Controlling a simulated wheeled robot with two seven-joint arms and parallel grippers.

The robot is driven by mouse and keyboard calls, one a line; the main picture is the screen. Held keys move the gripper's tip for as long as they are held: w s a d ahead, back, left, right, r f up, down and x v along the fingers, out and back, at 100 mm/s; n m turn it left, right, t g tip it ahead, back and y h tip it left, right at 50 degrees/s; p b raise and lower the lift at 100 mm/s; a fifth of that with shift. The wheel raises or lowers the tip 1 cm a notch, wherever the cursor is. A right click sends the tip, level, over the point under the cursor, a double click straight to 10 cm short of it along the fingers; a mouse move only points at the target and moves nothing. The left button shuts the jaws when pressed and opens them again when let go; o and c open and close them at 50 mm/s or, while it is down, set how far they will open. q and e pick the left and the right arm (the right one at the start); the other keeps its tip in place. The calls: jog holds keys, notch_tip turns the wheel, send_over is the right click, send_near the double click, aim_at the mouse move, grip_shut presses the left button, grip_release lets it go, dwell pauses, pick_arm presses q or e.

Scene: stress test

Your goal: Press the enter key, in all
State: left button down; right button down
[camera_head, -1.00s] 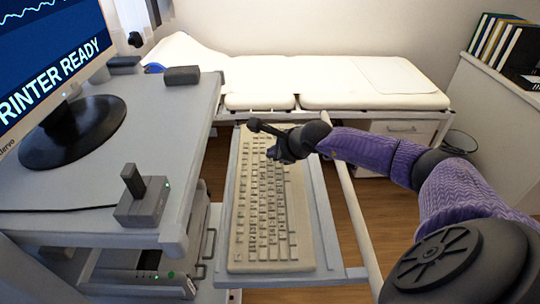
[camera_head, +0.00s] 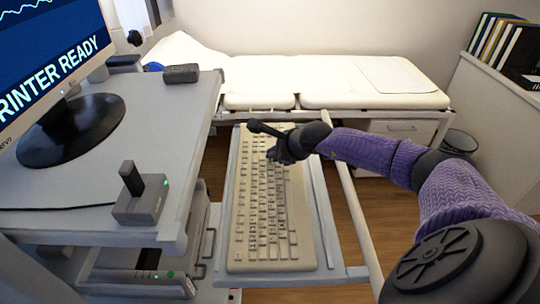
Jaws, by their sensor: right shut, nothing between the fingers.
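A beige keyboard (camera_head: 270,262) lies on a pull-out tray (camera_head: 322,225) beside the cart. Its long side runs away from me. The key legends are too small to read, so I cannot tell which key is enter. My right gripper (camera_head: 271,156) is shut and empty over the far part of the keyboard. I cannot tell whether it touches a key. The gripper and wrist hide some keys there. My left gripper is not in view.
A monitor (camera_head: 50,60) reading "PRINTER READY" stands on the grey cart top (camera_head: 150,110). A small box with a black lever (camera_head: 142,200) sits near the cart's edge. A white examination bed (camera_head: 370,82) stands behind the tray.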

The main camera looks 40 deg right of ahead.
jog(key=shift+r, duration=0.2)
jog(key=shift+r+p, duration=0.55)
jog(key=shift+r, duration=0.1)
